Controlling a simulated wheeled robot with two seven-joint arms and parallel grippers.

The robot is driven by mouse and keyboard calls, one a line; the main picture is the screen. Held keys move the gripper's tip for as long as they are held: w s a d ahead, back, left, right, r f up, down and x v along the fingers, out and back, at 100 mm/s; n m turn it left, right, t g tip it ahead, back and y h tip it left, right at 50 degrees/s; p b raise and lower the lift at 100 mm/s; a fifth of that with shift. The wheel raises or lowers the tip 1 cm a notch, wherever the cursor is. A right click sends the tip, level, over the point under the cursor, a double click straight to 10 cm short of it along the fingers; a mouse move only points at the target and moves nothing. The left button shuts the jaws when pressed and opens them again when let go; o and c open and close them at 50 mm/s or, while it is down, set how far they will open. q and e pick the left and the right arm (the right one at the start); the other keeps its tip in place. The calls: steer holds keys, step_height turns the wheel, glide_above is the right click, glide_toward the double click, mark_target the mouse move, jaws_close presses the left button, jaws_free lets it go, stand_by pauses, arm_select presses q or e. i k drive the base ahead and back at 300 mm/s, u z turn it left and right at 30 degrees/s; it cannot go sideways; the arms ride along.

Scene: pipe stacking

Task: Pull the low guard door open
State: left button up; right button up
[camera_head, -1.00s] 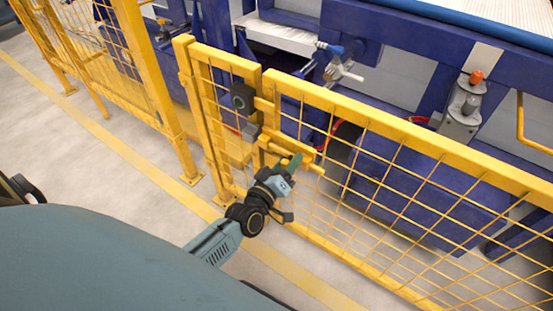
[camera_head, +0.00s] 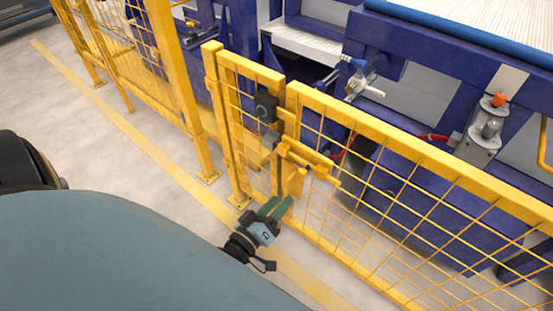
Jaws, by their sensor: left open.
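The low guard door (camera_head: 400,135) is a yellow frame with wire mesh, running from the centre to the right edge. A yellow handle or bolt bar (camera_head: 310,160) sits near its left upright. A black latch box (camera_head: 265,107) is beside it, on the narrow mesh panel (camera_head: 240,70). The door looks in line with this panel; I cannot tell if it is slightly ajar. My left gripper (camera_head: 277,207) is open and empty, below the handle and apart from it, with its fingers pointing up toward the door's lower left part. My right gripper is not in view.
Blue machine frames (camera_head: 420,195) stand behind the door, with a roller or conveyor bed (camera_head: 470,20) on top. A taller yellow fence (camera_head: 145,60) stands at the left. The grey floor (camera_head: 110,150) with a yellow line is clear in front.

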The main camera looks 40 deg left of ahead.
mark_target(520, 205)
steer(key=z, duration=0.05)
steer(key=k, duration=1)
steer(key=u, duration=0.05)
